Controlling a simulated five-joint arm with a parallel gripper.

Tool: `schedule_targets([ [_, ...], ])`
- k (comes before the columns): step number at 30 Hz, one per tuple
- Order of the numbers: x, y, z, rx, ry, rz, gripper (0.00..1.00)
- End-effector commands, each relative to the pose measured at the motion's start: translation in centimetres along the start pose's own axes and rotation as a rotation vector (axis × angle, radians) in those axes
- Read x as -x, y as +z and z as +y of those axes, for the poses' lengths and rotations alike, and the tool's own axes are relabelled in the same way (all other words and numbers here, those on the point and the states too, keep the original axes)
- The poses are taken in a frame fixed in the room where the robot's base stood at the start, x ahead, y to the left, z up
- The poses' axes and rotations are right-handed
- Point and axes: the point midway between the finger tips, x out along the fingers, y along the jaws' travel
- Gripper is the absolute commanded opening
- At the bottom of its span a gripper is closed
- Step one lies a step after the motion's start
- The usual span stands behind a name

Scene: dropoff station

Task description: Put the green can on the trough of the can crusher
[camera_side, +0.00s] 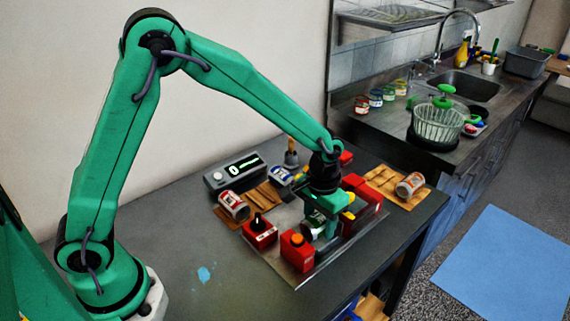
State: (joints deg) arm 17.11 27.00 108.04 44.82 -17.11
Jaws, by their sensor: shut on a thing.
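My gripper (325,207) points down over the middle of the can crusher and is shut on the green can (313,224). The can shows below and left of the fingers as a small green and white shape, partly hidden by them. The can crusher has a grey metal plate (300,280) with red blocks (298,250) on its front and left and larger red blocks (362,190) on its right. The can is low between the red blocks. I cannot tell whether it touches the trough, which my gripper largely hides.
A red-and-white can (233,206) lies on a left wooden board; another can (410,185) lies on a right board (385,180). A blue-and-white can (281,175) and a display box (235,172) stand behind.

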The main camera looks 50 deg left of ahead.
Motion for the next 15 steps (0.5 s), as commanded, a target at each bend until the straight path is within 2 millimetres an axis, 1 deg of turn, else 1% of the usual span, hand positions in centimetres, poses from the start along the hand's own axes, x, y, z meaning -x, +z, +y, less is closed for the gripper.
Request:
schedule_targets([
  [6, -1.6, 0.0, 0.0, 0.0, -0.001, -0.002, 0.36],
  [15, -3.4, 0.1, 0.0, 0.0, -0.001, -0.002, 0.36],
])
